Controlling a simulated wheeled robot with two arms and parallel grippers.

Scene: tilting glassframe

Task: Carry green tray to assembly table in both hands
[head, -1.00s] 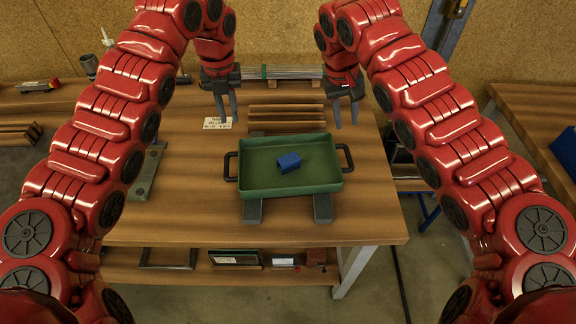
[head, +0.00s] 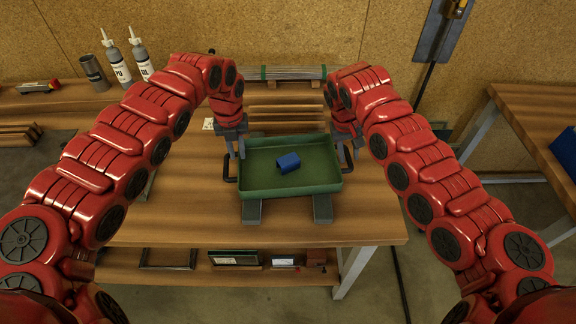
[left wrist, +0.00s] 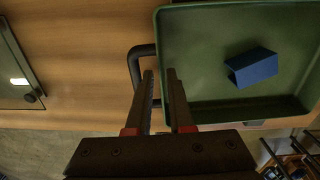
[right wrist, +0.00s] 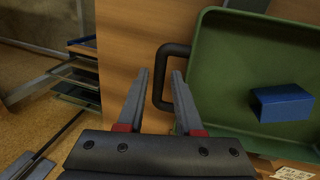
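The green tray (head: 262,187) rests on dark supports on the wooden table, with a blue block (head: 288,162) lying in it. It also shows in the left wrist view (left wrist: 200,60) and the right wrist view (right wrist: 235,60). My left gripper (head: 235,150) is open at the tray's left side; in its wrist view the black handle (left wrist: 134,62) lies just beyond the fingertips (left wrist: 159,75). My right gripper (head: 351,152) is open at the right side; its wrist view shows the other black handle (right wrist: 164,75) just beyond the fingertips (right wrist: 160,72). Neither gripper visibly holds a handle.
Wooden slats (head: 286,112) and a bundle of rods (head: 290,72) lie behind the tray. Another table (head: 530,105) is at the right. The table front is clear.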

